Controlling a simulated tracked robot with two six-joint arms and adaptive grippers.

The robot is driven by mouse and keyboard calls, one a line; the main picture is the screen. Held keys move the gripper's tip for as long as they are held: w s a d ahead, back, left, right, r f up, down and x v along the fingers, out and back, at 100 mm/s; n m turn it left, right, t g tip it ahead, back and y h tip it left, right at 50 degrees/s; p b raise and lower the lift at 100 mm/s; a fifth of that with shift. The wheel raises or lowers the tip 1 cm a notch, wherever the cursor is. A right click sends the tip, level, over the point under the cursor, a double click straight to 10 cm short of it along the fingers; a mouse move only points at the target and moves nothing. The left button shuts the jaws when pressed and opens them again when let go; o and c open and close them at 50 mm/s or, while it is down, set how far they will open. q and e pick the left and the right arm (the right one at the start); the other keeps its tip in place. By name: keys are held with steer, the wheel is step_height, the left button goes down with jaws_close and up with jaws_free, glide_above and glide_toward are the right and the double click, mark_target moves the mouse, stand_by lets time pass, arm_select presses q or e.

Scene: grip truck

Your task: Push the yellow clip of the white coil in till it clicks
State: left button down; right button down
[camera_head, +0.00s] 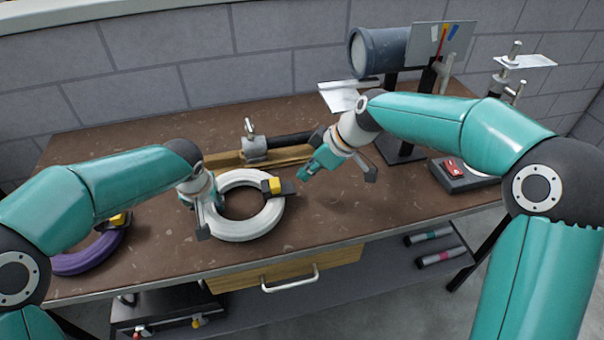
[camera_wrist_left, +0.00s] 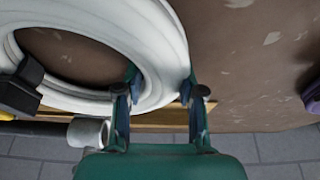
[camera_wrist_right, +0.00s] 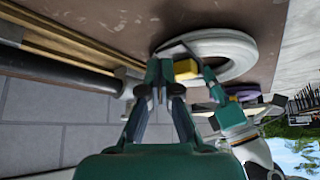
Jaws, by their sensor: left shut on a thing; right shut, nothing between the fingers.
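The white coil (camera_head: 246,228) lies flat on the brown workbench (camera_head: 340,222). It also shows in the left wrist view (camera_wrist_left: 152,40) and the right wrist view (camera_wrist_right: 235,47). Its yellow clip (camera_head: 270,186) sits on the coil's far right side, with a dark part sticking out to the right. In the right wrist view the clip (camera_wrist_right: 186,69) is beyond my fingers. My left gripper (camera_head: 208,215) is shut on the left side of the coil's ring. My right gripper (camera_head: 303,177) is shut and empty, a little right of the clip and apart from it.
A purple coil (camera_head: 92,256) lies at the left, partly behind my left arm. A wooden beam (camera_head: 225,159) with a dark cylinder (camera_head: 292,141) lies behind the white coil. A device with a red part (camera_head: 452,166) stands at the right. Bench space right of the coil is clear.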

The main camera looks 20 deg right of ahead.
steer(key=shift+d+r, duration=0.15)
steer(key=shift+d, duration=0.05)
step_height(320, 180, up, 7)
stand_by(0.6)
arm_select(q)
steer(key=shift+c, duration=2.4)
jaws_free()
steer(key=shift+f, duration=0.1)
steer(key=shift+r, duration=0.25)
steer(key=shift+p+v, duration=0.95)
steer(key=shift+v, duration=1.45)
arm_select(e)
steer(key=shift+r, duration=0.85)
arm_select(q)
steer(key=w+p+v, duration=0.1)
steer(key=p+v, duration=0.4)
steer(key=v, duration=0.3)
steer(key=shift+r, duration=0.6)
arm_select(e)
step_height(320, 180, up, 5)
steer(key=shift+f, duration=0.1)
